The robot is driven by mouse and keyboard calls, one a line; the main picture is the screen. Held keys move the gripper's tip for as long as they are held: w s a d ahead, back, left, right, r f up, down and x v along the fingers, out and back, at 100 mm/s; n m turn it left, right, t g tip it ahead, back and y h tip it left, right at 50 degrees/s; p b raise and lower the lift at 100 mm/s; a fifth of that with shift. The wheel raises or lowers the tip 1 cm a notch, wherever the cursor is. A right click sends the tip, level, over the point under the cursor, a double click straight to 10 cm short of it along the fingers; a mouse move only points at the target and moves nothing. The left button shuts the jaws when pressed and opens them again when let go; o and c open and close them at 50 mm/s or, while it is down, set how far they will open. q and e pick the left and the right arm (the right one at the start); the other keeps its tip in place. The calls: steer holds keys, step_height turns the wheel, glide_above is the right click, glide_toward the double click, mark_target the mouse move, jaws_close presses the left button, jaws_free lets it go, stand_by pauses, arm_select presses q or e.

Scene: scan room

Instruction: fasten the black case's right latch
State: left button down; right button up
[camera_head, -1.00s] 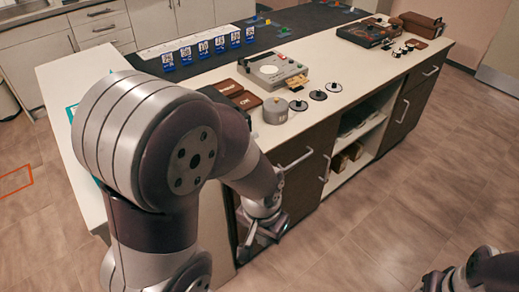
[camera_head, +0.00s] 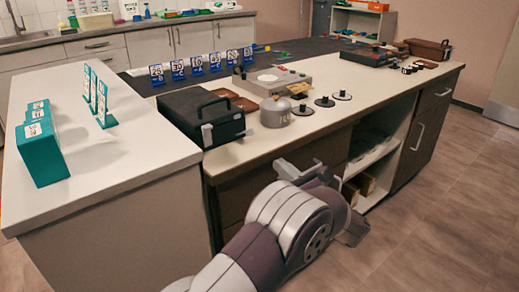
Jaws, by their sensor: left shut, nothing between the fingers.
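The black case (camera_head: 190,108) stands closed on the near left part of the island counter, with its handle (camera_head: 216,104) on top. A grey latch (camera_head: 207,134) shows at the left of its front face. A small pale part, which looks like the right latch (camera_head: 245,132), shows near the right front corner; whether it is fastened is too small to tell. My left gripper (camera_head: 288,168) is shut and empty in front of the counter edge, below and right of the case and apart from it. My arm partly hides it. My right gripper is not in view.
A grey canister (camera_head: 275,111) stands right of the case, with black discs (camera_head: 324,101) and a grey device (camera_head: 272,80) beyond. Teal boxes (camera_head: 41,148) and upright teal cards (camera_head: 97,95) stand on the left counter. The floor at right is clear.

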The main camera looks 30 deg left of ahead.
mark_target(258, 155)
arm_select(q)
steer(key=shift+n, duration=0.3)
steer(key=b+x, duration=0.1)
steer(key=x, duration=0.9)
steer(key=shift+w, duration=0.15)
steer(key=shift+r, duration=0.1)
steer(key=shift+r+h, duration=0.2)
steer(key=shift+h, duration=0.1)
